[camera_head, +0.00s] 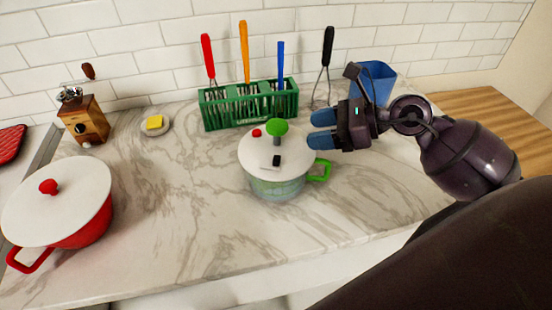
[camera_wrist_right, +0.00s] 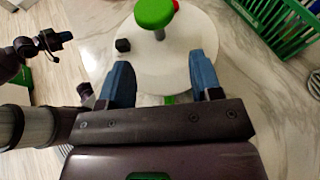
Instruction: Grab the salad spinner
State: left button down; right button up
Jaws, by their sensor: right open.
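The salad spinner (camera_head: 280,188) stands upright on the marble counter, with a clear bowl, a white lid, a green knob on top and a green side handle. Its white lid (camera_wrist_right: 178,62) and green knob also show in the right wrist view. My right gripper (camera_head: 312,129) is open and empty. Its two blue fingers point left toward the knob from the right, above the lid's right edge. In the right wrist view the fingers lie over the near part of the lid, short of the knob. My left gripper (camera_wrist_right: 55,40) appears small at the left there; its fingers are unclear.
A green utensil rack (camera_head: 250,105) stands just behind the spinner, with a whisk (camera_head: 323,72) and blue container (camera_head: 377,82) to its right. A red pot (camera_head: 75,226), wooden grinder (camera_head: 84,118) and small dish with a yellow block (camera_head: 155,124) are left. Counter between pot and spinner is clear.

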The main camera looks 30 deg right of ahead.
aim_at(285, 145)
jog(key=shift+x, duration=0.95)
jog(key=shift+w+a, duration=0.3)
jog(key=shift+a, duration=0.05)
jog(key=p+x, duration=0.1)
jog(key=x, duration=0.2)
jog(key=shift+a, duration=0.25)
jog(key=shift+w+a+f, duration=0.35)
jog(key=shift+w+a, duration=0.05)
jog(key=shift+a, duration=0.05)
pick_arm(q)
jog(key=shift+w+d+r, duration=0.1)
jog(key=shift+w+r, duration=0.2)
jog(key=shift+r, duration=0.25)
jog(key=shift+w+r, duration=0.25)
jog(key=shift+r, duration=0.25)
pick_arm(e)
jog(key=shift+c, duration=0.2)
